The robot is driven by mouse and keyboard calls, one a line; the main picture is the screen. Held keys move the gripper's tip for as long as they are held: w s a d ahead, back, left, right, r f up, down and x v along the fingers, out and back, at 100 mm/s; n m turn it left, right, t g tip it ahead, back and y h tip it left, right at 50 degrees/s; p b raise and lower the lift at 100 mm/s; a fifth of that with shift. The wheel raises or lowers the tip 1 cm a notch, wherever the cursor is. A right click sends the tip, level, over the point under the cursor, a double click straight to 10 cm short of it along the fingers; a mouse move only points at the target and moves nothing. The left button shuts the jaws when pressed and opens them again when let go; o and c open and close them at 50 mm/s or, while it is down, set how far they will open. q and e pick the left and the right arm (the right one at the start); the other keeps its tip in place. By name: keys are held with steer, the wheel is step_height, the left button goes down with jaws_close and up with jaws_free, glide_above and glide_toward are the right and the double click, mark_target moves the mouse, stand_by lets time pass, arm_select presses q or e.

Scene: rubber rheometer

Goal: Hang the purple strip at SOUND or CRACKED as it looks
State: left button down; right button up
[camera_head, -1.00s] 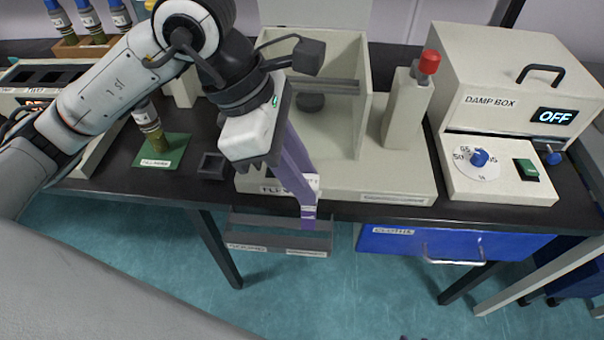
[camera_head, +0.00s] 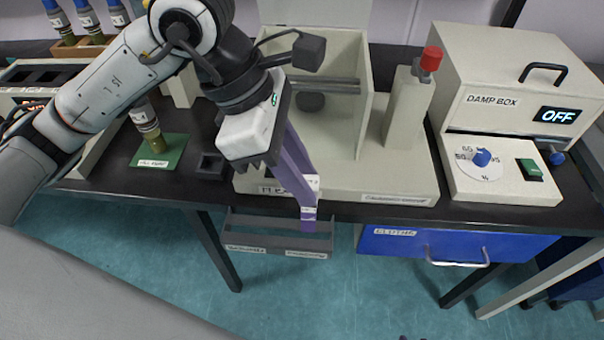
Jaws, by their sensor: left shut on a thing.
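My left gripper (camera_head: 262,150) is shut on the purple strip (camera_head: 294,170). The strip hangs down and slants right, in front of the pale machine's base. Its lower end (camera_head: 307,222) has a white band and overlaps the grey rack (camera_head: 262,239) below the table's front edge. I cannot tell whether the strip touches the rack. The rack has two small labels, too blurred to read. No crack on the strip can be made out at this size. My right gripper is out of view.
The pale machine (camera_head: 400,182) with a red-topped post (camera_head: 431,60) stands behind the strip. A DAMP BOX (camera_head: 500,72) reading OFF is at the right. A blue CLOTHS drawer (camera_head: 450,246) sits under the table. A green mat (camera_head: 160,158) with a bottle lies left.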

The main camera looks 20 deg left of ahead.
mark_target(302, 230)
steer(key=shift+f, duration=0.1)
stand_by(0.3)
